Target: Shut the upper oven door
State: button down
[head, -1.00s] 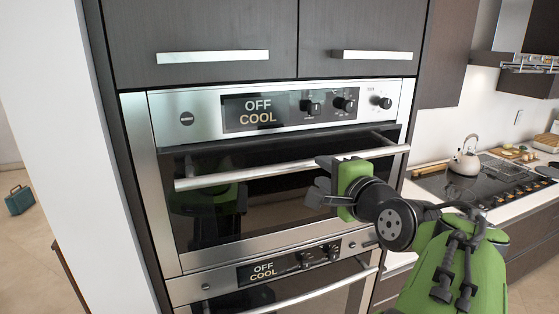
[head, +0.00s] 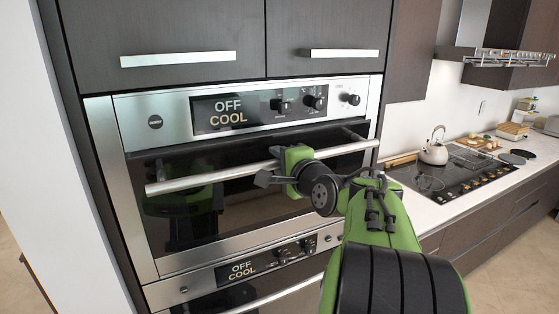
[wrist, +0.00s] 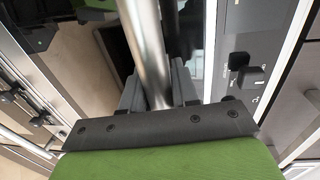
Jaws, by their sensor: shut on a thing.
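The upper oven door (head: 230,222) has dark glass and a steel frame, and stands nearly upright below the control panel. I cannot tell whether a small gap is left at its top. Its long steel handle (head: 205,177) runs across the front. My gripper (head: 272,166) is at the handle, right of its middle, and shut on it. In the wrist view the handle (wrist: 146,45) passes between my two grey fingers (wrist: 158,90). My gripper hides a short piece of the handle.
The control panel (head: 235,108) with its knobs is above the door. The lower oven (head: 245,272) is below. Cabinets with bar handles (head: 178,59) are above. A counter with a cooktop (head: 450,172) and a kettle (head: 434,148) is at the right.

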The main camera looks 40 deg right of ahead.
jog(key=shift+w+d+r+p, duration=0.2)
jog(key=shift+w+p, duration=0.15)
jog(key=shift+w, duration=0.25)
jog(key=shift+w+d+r+p, duration=0.1)
jog(key=shift+w+d+p, duration=0.1)
jog(key=shift+w+p, duration=0.3)
jog(key=c, duration=1.2)
grip_release()
jog(key=shift+w, duration=0.1)
jog(key=b+v, duration=0.2)
jog(key=v, duration=1.3)
jog(key=shift+s+a, duration=0.2)
jog(key=shift+s, duration=0.2)
jog(key=shift+w+f, duration=0.1)
